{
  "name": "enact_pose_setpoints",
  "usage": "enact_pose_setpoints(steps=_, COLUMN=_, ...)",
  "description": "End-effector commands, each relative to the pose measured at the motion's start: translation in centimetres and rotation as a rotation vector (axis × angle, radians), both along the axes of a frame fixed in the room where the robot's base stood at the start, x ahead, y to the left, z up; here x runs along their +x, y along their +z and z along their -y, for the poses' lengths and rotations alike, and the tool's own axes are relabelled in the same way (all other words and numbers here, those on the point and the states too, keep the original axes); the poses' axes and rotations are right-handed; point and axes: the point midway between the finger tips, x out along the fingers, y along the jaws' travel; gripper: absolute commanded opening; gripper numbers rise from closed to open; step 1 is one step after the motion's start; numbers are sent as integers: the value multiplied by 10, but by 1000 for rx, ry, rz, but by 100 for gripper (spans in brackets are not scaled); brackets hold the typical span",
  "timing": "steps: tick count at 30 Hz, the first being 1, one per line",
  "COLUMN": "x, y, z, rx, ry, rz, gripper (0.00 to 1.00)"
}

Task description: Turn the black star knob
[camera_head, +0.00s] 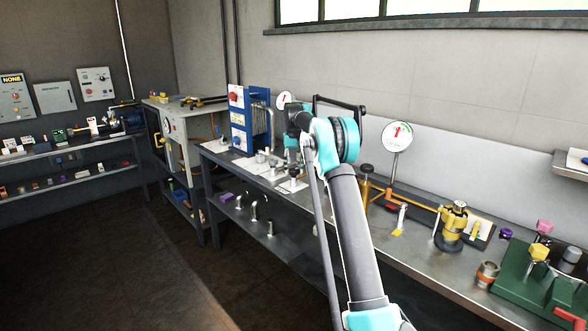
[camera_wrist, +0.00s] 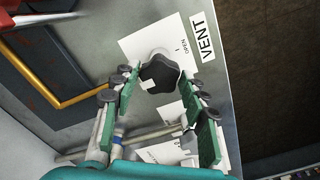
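The black star knob (camera_wrist: 160,74) shows in the wrist view, on a white plate (camera_wrist: 138,45) with "OPEN" printed beside it and a "VENT" label (camera_wrist: 203,36) to the right. My gripper (camera_wrist: 163,82) is open, with one green-padded finger on each side of the picture. The knob lies between and just beyond the fingertips. A gap shows on the right side; on the left the fingertip is very close, and I cannot tell whether it touches. In the head view my gripper is over the bench, largely hidden by my arm, and I cannot make out the knob.
The long metal bench (camera_head: 408,262) runs along the wall. A yellow bent pipe (camera_wrist: 62,102) lies left of the knob in the wrist view. A blue panel unit (camera_head: 240,118), a round gauge (camera_head: 397,136) and a yellow valve (camera_head: 453,222) stand on the bench.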

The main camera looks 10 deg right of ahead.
Motion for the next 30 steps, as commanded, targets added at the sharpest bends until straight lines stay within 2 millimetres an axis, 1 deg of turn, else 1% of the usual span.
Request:
enact_pose_setpoints(steps=1, x=0, y=0, z=0, rx=0, ry=0, rz=0, gripper=34)
enact_pose_setpoints(steps=6, x=0, y=0, z=0, rx=0, ry=0, rz=0, gripper=13)
enact_pose_setpoints(steps=7, x=0, y=0, z=0, rx=0, ry=0, rz=0, gripper=9)
enact_pose_setpoints(steps=8, x=0, y=0, z=0, rx=0, ry=0, rz=0, gripper=8)
enact_pose_setpoints(steps=14, x=0, y=0, z=0, rx=0, ry=15, rz=0, gripper=8)
enact_pose_setpoints(steps=20, x=0, y=0, z=0, rx=0, ry=88, rz=0, gripper=8)
enact_pose_setpoints(steps=26, x=0, y=0, z=0, rx=0, ry=234, rz=1, gripper=8)
enact_pose_setpoints(steps=30, x=0, y=0, z=0, rx=0, ry=364, rz=1, gripper=8)
